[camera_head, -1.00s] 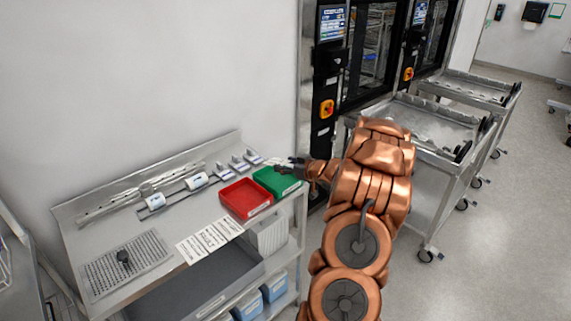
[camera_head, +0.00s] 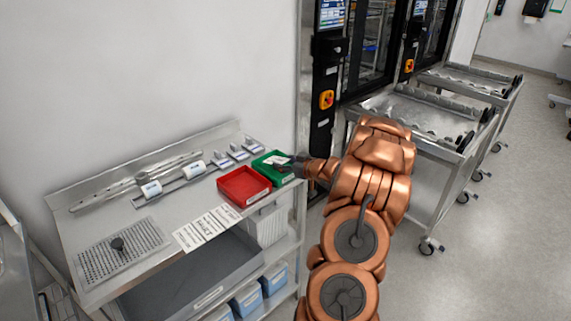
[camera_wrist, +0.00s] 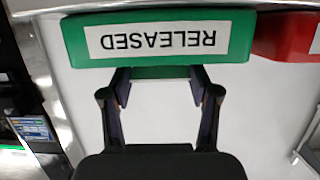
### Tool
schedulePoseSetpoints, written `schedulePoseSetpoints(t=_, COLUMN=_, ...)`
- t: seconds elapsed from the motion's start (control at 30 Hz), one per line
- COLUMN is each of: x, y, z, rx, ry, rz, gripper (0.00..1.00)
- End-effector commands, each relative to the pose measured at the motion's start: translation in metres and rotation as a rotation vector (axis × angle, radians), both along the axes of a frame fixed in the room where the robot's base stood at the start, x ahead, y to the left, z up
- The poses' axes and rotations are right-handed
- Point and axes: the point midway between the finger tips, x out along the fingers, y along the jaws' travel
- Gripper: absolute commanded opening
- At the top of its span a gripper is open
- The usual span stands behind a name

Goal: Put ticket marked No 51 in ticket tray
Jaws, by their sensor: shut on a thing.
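My gripper (camera_head: 290,162) is at the green tray (camera_head: 263,172), reaching in from the right. A small white piece (camera_head: 272,159), which looks like a ticket, shows at its fingertips over the green tray; its marking is too small to read. In the wrist view, the green tray (camera_wrist: 72,42) has a white label reading RELEASED, upside down. My fingers (camera_wrist: 160,82) stand apart there with a green strip between their tips; the ticket itself is not clear. The red tray (camera_head: 243,186) stands beside the green one and also shows in the wrist view (camera_wrist: 282,35).
The steel bench (camera_head: 130,208) carries several white-labelled holders (camera_head: 220,161), a perforated mat (camera_head: 122,250) and a printed sheet (camera_head: 207,228). Blue bins (camera_head: 245,301) sit below. Tall machines and steel carts (camera_head: 410,125) stand at the right.

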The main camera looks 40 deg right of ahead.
Motion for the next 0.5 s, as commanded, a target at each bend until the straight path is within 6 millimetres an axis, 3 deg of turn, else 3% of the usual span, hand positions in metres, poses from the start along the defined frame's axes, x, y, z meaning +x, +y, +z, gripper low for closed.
schedulePoseSetpoints(t=0.03, x=0.0, y=0.0, z=0.0, rx=0.0, ry=0.0, rz=0.0, gripper=0.52)
schedulePoseSetpoints(t=0.07, x=0.0, y=0.0, z=0.0, rx=0.0, ry=0.0, rz=0.0, gripper=0.64)
schedulePoseSetpoints(t=0.3, x=0.0, y=0.0, z=-0.0001, rx=0.0, ry=0.0, rz=0.0, gripper=0.89)
schedulePoseSetpoints(t=0.5, x=0.0, y=-0.0001, z=0.0, rx=0.0, ry=0.0, rz=0.0, gripper=0.9)
